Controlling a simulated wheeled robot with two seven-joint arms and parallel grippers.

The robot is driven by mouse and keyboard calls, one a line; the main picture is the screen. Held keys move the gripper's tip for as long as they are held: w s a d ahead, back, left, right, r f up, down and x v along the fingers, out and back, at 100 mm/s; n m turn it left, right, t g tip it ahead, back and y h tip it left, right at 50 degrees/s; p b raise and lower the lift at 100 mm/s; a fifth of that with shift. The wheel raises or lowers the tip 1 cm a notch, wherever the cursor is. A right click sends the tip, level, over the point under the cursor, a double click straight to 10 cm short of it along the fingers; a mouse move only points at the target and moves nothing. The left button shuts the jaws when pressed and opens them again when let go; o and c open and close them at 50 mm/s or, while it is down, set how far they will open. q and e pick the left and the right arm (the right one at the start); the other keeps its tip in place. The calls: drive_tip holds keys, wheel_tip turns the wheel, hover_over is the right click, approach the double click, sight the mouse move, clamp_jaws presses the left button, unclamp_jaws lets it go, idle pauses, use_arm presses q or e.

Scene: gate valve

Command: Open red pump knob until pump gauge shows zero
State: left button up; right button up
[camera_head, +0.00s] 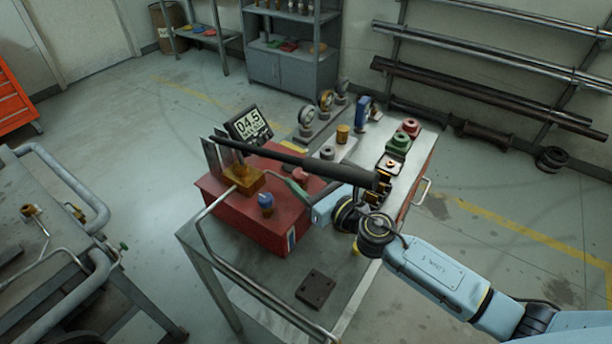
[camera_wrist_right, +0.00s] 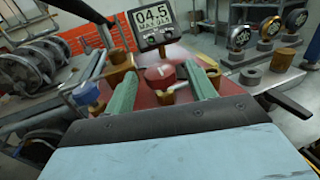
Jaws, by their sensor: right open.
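The red pump (camera_head: 240,215) sits on the cart, with a digital gauge (camera_head: 248,126) at its back reading 04.5; the reading also shows in the wrist view (camera_wrist_right: 154,16). The red knob (camera_head: 303,172) is on top of the pump, partly hidden by my right gripper (camera_head: 297,184) in the head view. In the wrist view the red knob (camera_wrist_right: 160,75) lies between and just beyond my open green fingers; I cannot tell whether they touch it. A blue knob (camera_head: 266,200) stands near the pump's front. My left gripper is not in view.
A long black bar (camera_head: 290,155) crosses above the pump and my right gripper. Round gauges (camera_head: 307,117), a green part (camera_head: 398,145) and a red part (camera_head: 411,126) stand behind. A dark plate (camera_head: 315,289) lies in front, with bare cart top around it.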

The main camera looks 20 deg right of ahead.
drive_tip(key=shift+w+a, duration=0.1)
drive_tip(key=shift+w, duration=0.1)
drive_tip(key=c, duration=1)
drive_tip(key=shift+o, duration=0.2)
